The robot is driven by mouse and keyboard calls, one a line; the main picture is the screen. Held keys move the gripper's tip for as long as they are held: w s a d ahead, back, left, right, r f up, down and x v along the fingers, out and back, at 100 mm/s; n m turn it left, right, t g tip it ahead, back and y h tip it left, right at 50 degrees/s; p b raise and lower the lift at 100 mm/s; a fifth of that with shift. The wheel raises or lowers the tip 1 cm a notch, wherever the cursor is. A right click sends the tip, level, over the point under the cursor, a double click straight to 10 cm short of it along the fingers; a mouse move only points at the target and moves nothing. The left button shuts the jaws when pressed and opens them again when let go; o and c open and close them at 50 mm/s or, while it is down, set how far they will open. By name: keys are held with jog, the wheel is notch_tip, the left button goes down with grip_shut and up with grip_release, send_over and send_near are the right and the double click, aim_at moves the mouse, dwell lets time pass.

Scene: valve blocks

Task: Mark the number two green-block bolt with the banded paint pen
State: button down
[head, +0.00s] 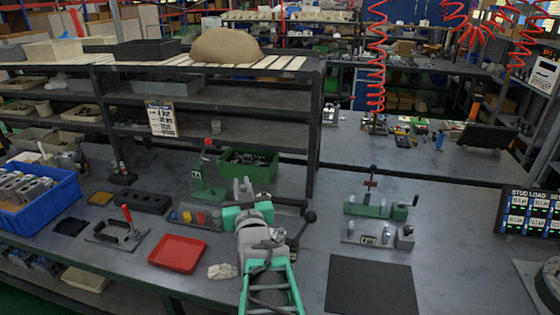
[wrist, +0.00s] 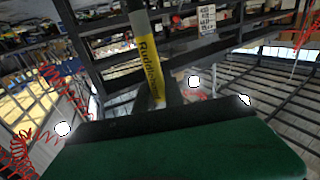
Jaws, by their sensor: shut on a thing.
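The paint pen (wrist: 148,62) stands up in the wrist view, a grey barrel with a yellow lettered band. My gripper (head: 243,188) is shut on it, left of centre in the head view, in front of the green bin. In the head view I cannot make out the pen between the fingers. The green valve block (head: 370,210) sits on the bench to the right, apart from my gripper, with an upright lever and a black-knobbed handle. Its bolts are too small to tell apart or number. A grey valve block (head: 372,235) lies just in front of it.
A red tray (head: 178,251), a blue crate (head: 45,205) and a green bin (head: 248,163) stand on the bench. A red-knobbed green stand (head: 207,180) is left of my gripper. A dark mat (head: 370,286) lies bare at the front right. A shelf post (head: 314,135) rises behind.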

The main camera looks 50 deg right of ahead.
jog(key=s+d+r+m+g+h+p, duration=0.1)
jog(key=s+d+r+m+g+h, duration=0.1)
jog(key=s+d, duration=0.4)
jog(key=shift+s+d+r+m+g+h, duration=0.3)
jog(key=shift+s+d+r+g, duration=0.15)
jog(key=shift+s+r, duration=0.3)
jog(key=shift+a+f, duration=0.1)
jog(key=shift+f, duration=0.05)
notch_tip(320, 180, down, 5)
jog(key=b, duration=0.6)
jog(key=shift+f, duration=0.1)
jog(key=shift+f+b, duration=0.25)
jog(key=shift+b, duration=0.35)
jog(key=shift+r, duration=0.15)
notch_tip(320, 180, up, 5)
jog(key=shift+s+f+p, duration=0.1)
jog(key=shift+p, duration=1.1)
